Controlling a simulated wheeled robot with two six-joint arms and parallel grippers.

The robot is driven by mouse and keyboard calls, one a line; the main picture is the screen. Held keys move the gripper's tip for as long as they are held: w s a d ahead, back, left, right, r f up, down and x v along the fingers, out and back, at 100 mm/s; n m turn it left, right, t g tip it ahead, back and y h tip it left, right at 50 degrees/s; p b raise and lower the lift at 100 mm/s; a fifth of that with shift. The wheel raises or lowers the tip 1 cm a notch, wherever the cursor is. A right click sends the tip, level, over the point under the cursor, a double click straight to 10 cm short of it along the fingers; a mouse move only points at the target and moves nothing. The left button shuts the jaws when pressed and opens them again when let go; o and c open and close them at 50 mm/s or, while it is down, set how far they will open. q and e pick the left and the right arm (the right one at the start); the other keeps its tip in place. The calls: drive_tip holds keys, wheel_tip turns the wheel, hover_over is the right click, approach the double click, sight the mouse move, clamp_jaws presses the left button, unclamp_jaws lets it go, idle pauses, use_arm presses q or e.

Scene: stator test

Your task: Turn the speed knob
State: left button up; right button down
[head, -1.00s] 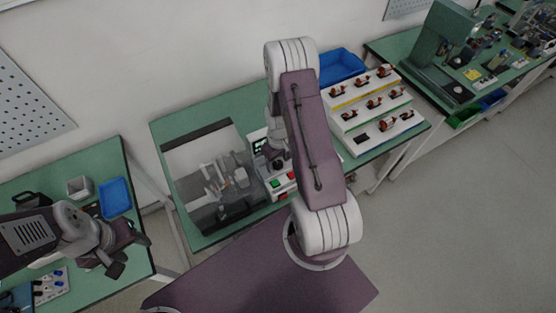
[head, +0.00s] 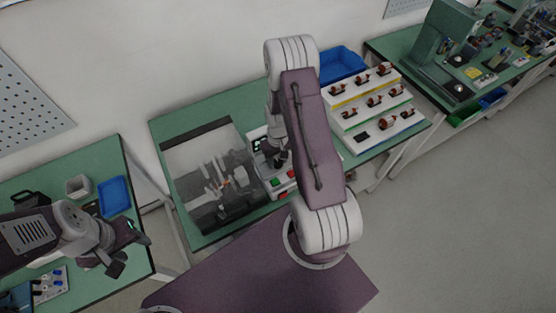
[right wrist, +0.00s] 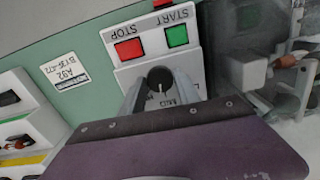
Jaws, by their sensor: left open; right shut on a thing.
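The speed knob (right wrist: 160,80) is a round black knob with a pale pointer mark. It sits on the light control panel (right wrist: 200,60), beside the red STOP button (right wrist: 129,48) and the green START button (right wrist: 177,36). My right gripper (right wrist: 161,92) is shut on the knob, with a finger on each side of it. In the head view my right gripper (head: 277,160) is at the panel, and my arm hides part of the panel. My left gripper (head: 130,248) is open and empty near the left bench.
A tester with a clear cover (head: 212,175) stands left of the panel. A white stepped rack (head: 370,110) with several copper-coloured parts and a blue bin (head: 342,64) stand to the right. The left bench holds a blue tray (head: 114,196). Open floor lies at the right.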

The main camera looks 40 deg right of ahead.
drive_tip(key=m, duration=0.4)
drive_tip(key=shift+w, duration=0.15)
drive_tip(key=shift+m+b, duration=0.4)
drive_tip(key=shift+m, duration=1.1)
drive_tip(key=shift+r, duration=0.1)
drive_tip(key=c, duration=0.9)
unclamp_jaws()
